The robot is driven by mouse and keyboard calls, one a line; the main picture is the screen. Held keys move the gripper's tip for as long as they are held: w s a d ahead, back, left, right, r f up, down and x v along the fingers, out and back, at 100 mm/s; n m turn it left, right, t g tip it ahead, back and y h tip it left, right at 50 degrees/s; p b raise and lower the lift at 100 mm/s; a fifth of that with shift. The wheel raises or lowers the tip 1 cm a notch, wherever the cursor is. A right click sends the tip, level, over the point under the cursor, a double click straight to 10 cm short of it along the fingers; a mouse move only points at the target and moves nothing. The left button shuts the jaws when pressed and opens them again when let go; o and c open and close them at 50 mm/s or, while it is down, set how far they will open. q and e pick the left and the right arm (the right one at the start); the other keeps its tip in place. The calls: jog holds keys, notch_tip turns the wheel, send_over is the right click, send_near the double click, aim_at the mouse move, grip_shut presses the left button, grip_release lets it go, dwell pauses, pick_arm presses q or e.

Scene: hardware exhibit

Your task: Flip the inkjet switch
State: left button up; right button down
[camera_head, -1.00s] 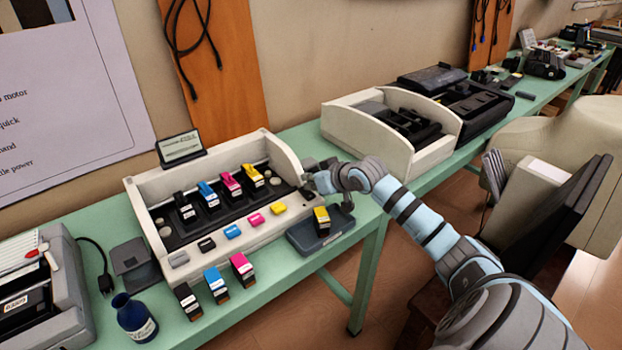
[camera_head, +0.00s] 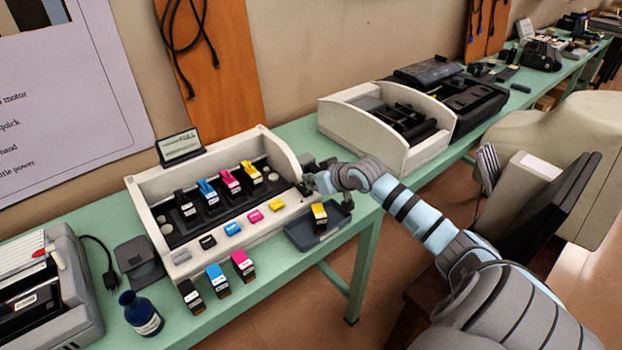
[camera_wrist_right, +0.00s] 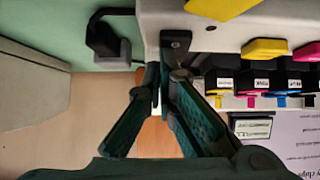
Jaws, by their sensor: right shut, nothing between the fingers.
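The inkjet exhibit (camera_head: 150,215) is a white open housing with several ink cartridges and coloured buttons, standing on the green bench. A small dark switch plate (camera_wrist_right: 176,42) shows on its white end in the right wrist view. In the head view, the dark switch part (camera_head: 306,188) is at the housing's right end, partly covered by my gripper. My right gripper (camera_head: 311,172) is shut and empty beside that end. In the wrist view its fingertips (camera_wrist_right: 164,68) are close below the switch plate; I cannot tell whether they touch. The switch's position is unclear. My left gripper is out of view.
A dark tray (camera_head: 335,232) with a yellow cartridge (camera_head: 319,215) sits just below my right gripper. Three cartridges (camera_head: 216,278) and a blue bottle (camera_head: 140,315) stand in front. Another white housing (camera_head: 345,125) is at the right. A screen and chair-like shape stand near my arm.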

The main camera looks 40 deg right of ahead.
aim_at(313, 192)
jog(key=shift+r, duration=0.1)
jog(key=r+p, duration=0.1)
jog(key=p, duration=0.1)
jog(key=r+p, duration=0.3)
jog(key=p, duration=0.1)
jog(key=shift+s+r, duration=0.35)
jog(key=shift+r, duration=0.05)
jog(key=s+f+p+v, duration=0.1)
jog(key=p+v, duration=0.3)
jog(key=v, duration=0.5)
jog(key=shift+s+p, duration=0.15)
jog(key=shift+p, duration=0.25)
